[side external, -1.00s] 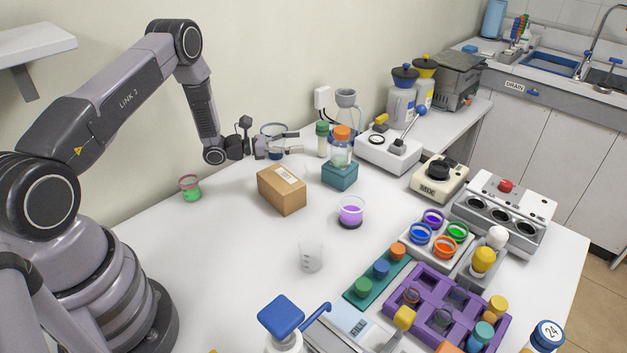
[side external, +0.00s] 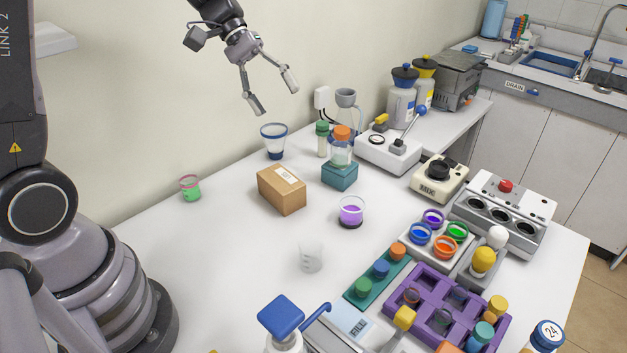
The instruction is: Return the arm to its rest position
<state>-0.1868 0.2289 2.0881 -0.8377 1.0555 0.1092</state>
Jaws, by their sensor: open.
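My gripper (side external: 272,94) hangs in the air at the upper middle of the side view, well above the table's back edge. Its two fingers are spread wide apart with nothing between them. Below it, a clear cup with a blue rim and dark blue contents (side external: 274,142) stands upright on the white table, apart from the fingers. My arm's lower link stands nearly upright at the left, and its upper part runs out of the top of the picture.
A cardboard box (side external: 281,190), a cup of purple liquid (side external: 351,212) and an orange-capped jar on a teal block (side external: 340,174) stand below the gripper. A purple rack (side external: 468,300) fills the front right. The air around the gripper is clear.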

